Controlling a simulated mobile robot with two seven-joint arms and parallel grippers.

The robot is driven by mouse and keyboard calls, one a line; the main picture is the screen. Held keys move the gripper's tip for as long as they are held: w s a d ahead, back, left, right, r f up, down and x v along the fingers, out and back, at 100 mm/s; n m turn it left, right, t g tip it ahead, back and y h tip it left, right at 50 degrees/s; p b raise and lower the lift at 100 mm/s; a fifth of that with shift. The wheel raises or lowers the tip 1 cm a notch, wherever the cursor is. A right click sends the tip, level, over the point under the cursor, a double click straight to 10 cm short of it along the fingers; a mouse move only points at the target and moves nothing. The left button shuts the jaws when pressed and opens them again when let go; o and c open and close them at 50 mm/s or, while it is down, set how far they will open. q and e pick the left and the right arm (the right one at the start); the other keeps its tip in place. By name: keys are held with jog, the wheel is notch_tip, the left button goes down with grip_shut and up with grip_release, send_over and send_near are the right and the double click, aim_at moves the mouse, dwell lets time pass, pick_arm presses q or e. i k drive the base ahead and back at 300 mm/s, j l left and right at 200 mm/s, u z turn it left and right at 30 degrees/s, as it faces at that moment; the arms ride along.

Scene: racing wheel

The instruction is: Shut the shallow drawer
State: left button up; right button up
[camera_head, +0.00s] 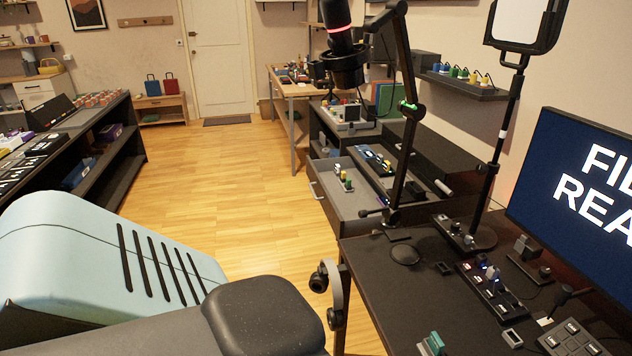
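The shallow drawer (350,204) is grey and stands pulled out to the left from the dark cabinet (432,147) right of centre. Neither of my grippers is in view.
A light-blue slotted shell (95,250) and dark pad (265,315) fill the lower left. A black desk (385,262) stands at right, with headphones (332,290) at its left edge. A microphone (341,45) hangs above. Wooden floor (220,190) is clear left of the drawer.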

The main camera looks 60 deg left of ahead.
aim_at(341, 208)
jog(key=u, duration=1.75)
